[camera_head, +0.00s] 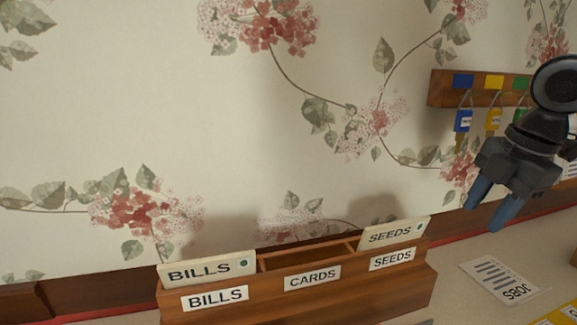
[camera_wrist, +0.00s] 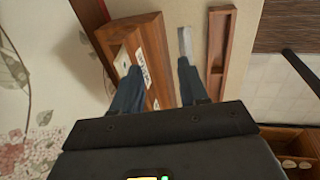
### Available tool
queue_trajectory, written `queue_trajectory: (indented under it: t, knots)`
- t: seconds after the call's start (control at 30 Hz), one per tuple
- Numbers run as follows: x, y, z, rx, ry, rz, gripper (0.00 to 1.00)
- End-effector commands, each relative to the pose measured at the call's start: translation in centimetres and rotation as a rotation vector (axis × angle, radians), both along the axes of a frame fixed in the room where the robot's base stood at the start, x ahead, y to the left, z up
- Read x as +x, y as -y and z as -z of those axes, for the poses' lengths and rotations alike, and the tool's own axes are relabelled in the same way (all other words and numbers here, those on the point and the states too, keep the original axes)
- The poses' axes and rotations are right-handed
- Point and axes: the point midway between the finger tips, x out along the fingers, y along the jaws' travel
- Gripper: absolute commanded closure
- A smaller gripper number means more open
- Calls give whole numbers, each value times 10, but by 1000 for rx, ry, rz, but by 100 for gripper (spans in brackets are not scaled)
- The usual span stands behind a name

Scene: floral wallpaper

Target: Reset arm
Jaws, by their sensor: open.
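My gripper (camera_head: 476,212) is at the right of the head view, above the surface and pointing down and left. Its two blue fingers are apart, with nothing visible between them. In the wrist view the gripper (camera_wrist: 158,72) shows its fingers spread, with a wooden box beyond them. A wooden sorter (camera_head: 330,304) stands at the bottom of the head view, left of the gripper and apart from it. It has BILLS, CARDS and SEEDS labels. A BILLS card (camera_head: 206,269) is in its left slot and a SEEDS card (camera_head: 394,233) in its right slot. The CARDS slot shows no card.
A JOBS sheet (camera_head: 497,280) lies right of the sorter. A narrow wooden tray (camera_wrist: 231,50) shows in the wrist view.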

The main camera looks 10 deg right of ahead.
Motion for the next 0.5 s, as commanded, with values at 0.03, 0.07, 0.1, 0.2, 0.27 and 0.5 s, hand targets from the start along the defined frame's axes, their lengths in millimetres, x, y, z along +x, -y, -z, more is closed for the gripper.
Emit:
queue_trajectory:
  t: [0.03,0.07,0.1,0.2,0.27,0.5]
  knots:
    - [3,-5,2,16,13,2,57]
    - [5,-8,2,26,22,2,57]
    - [8,-12,3,39,36,4,57]
    - [15,-25,7,78,69,10,57]
    - [20,-34,9,106,92,12,57]
    - [44,-83,18,268,210,44,57]
